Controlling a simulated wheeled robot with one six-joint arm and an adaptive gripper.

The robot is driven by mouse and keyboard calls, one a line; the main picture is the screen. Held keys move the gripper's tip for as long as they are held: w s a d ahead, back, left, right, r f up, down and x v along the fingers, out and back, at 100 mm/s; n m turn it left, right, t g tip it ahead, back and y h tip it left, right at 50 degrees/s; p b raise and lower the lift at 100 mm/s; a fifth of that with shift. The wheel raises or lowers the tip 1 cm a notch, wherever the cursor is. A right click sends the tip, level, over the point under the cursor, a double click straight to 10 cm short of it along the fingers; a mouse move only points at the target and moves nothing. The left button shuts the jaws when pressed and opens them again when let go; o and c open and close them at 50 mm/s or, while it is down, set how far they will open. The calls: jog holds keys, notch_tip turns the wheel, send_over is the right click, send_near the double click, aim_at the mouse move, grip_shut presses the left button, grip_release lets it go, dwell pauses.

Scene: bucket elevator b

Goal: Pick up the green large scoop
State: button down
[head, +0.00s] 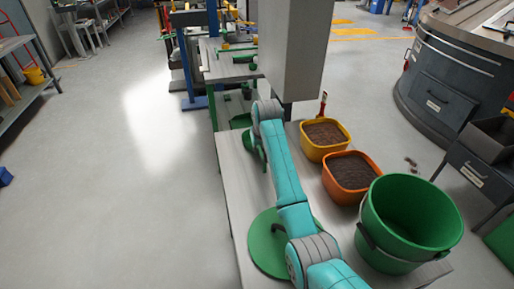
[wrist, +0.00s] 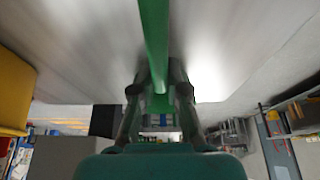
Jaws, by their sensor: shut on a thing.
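In the wrist view, a long green handle (wrist: 154,40) runs from the top edge down between the fingers of my gripper (wrist: 160,88). The gripper is shut on this handle, which I take to be that of the green large scoop. In the head view, my teal arm reaches over the table to its far end. Green parts (head: 241,121) show beside the arm's end there, but the arm hides much of that spot. The scoop's bowl is not clear in either view.
On the grey table (head: 232,180) stand a yellow bucket (head: 311,151) and an orange bucket (head: 338,193), both with brown material, and an empty green bucket (head: 372,240). A green round lid (head: 262,250) lies nearby. A grey column (head: 292,50) rises behind.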

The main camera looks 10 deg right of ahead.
aim_at(259, 147)
jog(key=shift+r, duration=0.15)
notch_tip(259, 147, up, 10)
jog(key=shift+f, duration=0.1)
dwell(0.4)
dwell(1.0)
